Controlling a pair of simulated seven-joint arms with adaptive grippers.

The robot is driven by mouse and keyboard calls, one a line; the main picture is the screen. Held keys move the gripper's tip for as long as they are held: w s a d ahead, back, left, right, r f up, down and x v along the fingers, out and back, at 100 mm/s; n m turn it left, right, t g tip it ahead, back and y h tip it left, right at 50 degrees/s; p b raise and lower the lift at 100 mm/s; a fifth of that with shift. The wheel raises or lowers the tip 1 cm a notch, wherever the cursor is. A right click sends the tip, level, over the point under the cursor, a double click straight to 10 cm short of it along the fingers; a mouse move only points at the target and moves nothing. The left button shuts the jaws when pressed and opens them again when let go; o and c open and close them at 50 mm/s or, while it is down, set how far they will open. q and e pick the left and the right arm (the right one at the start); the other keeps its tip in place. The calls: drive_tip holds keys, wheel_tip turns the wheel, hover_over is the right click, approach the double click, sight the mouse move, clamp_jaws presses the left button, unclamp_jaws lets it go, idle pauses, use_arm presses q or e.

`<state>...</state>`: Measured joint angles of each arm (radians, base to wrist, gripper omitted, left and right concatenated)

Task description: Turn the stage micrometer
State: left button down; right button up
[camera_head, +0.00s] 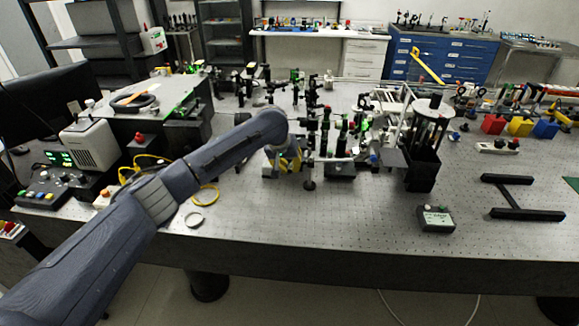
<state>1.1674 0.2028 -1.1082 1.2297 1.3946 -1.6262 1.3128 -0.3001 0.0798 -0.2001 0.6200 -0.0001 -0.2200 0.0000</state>
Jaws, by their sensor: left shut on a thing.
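My left arm reaches in from the lower left across the optical bench (320,226). My left gripper (287,163) is at the front of the cluster of optical mounts, partly hidden by its own wrist. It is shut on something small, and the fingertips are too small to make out. I take the held part to be the stage micrometer, but I cannot make out its shape. A dark stage block (340,171) stands just right of the gripper. My right gripper is not in view.
Posts and mounts (312,95) crowd the area behind the gripper. A black-framed holder (423,165) stands to the right, and a small grey box (436,219) sits near the front edge. The front middle of the bench is clear.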

use_arm(q)
drive_tip(key=shift+d+y, duration=0.1)
drive_tip(key=shift+y, duration=0.3)
drive_tip(key=c, duration=1.3)
unclamp_jaws()
drive_tip(key=shift+c, duration=0.2)
drive_tip(key=shift+r, duration=0.1)
drive_tip(key=v, duration=1.1)
drive_tip(key=shift+s+r, duration=0.2)
drive_tip(key=shift+r, duration=0.2)
